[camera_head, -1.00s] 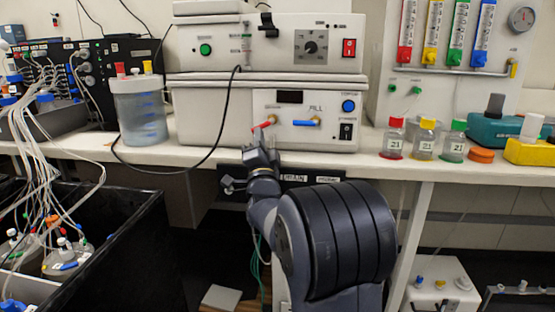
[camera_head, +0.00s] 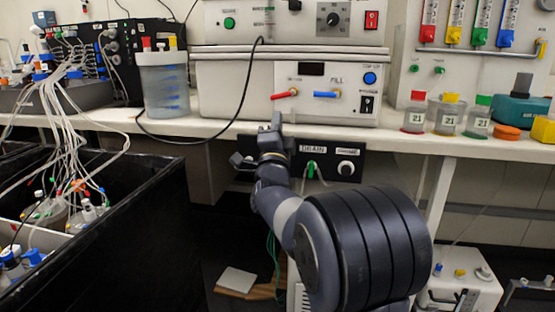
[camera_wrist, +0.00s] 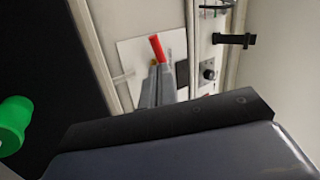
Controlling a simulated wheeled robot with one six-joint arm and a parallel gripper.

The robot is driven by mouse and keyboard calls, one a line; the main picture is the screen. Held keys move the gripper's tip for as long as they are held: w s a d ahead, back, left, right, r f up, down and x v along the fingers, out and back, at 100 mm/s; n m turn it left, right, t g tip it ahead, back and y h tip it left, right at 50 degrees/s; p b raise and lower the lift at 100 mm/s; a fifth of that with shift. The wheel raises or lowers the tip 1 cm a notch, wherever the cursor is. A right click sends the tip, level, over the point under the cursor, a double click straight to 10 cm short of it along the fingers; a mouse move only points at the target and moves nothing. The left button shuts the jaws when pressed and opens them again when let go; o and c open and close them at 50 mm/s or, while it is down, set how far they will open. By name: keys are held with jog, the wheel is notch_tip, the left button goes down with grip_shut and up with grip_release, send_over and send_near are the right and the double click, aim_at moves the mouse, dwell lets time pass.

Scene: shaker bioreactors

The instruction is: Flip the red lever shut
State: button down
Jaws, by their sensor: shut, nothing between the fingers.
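The red lever (camera_head: 284,94) is on the front panel of the white bench unit (camera_head: 230,98), left of a blue lever (camera_head: 326,94). It lies nearly level, its free end to the left and slightly low. My gripper (camera_head: 276,117) is shut and empty, fingers pointing up just below the red lever in the head view. In the wrist view the red lever (camera_wrist: 158,48) shows just beyond the fingertips (camera_wrist: 157,72). I cannot tell whether they touch it. The fingers hide part of the panel around the lever there.
A black panel (camera_head: 325,163) labelled DRAIN hangs under the bench edge behind my arm. A jar (camera_head: 163,85) stands left of the unit, with a black cable (camera_head: 232,125) looping in front. Capped bottles (camera_head: 447,116) stand to the right. A black tub (camera_head: 120,220) is at left.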

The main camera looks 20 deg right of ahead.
jog(key=v, duration=0.8)
jog(key=shift+s+p, duration=0.25)
jog(key=shift+p, duration=0.05)
jog(key=shift+w+d, duration=0.1)
jog(key=shift+d, duration=0.05)
